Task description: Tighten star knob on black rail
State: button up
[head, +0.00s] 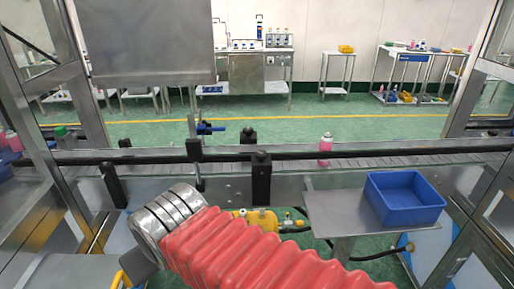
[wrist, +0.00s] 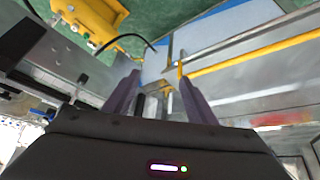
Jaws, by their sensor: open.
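The black rail (head: 350,153) runs across the head view along the front of the conveyor. A black clamp block (head: 261,182) with a dark knob (head: 261,157) on top sits on it near the middle. Another dark knob (head: 124,143) tops a black bracket at the left. I cannot tell which knob is loose. My gripper (wrist: 160,98) shows two purple fingers, spread apart and empty, in the wrist view. In the head view my arm reaches to the lower left, below and in front of the rail; its fingers are not clear there. No star knob is identifiable in the wrist view.
A blue bin (head: 405,199) stands on a metal shelf (head: 330,212) at the right. A pink bottle (head: 325,147) stands on the conveyor. A yellow unit (head: 255,219) with a hose is below the rail. Metal frame posts bound both sides.

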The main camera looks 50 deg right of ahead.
jog(key=w+d+m+t+h, duration=0.25)
jog(key=w+d, duration=0.45)
jog(key=d, duration=0.5)
jog(key=m+t+h, duration=0.3)
jog(key=t+h, duration=0.3)
jog(key=t, duration=0.1)
send_near(259, 151)
jog(key=shift+s+a, duration=0.1)
jog(key=shift+s, duration=0.3)
jog(key=x, duration=1.3)
jog(key=shift+w+d+f, duration=0.25)
jog(key=shift+w+f, duration=0.05)
jog(key=shift+w, duration=0.05)
jog(key=shift+c, duration=0.5)
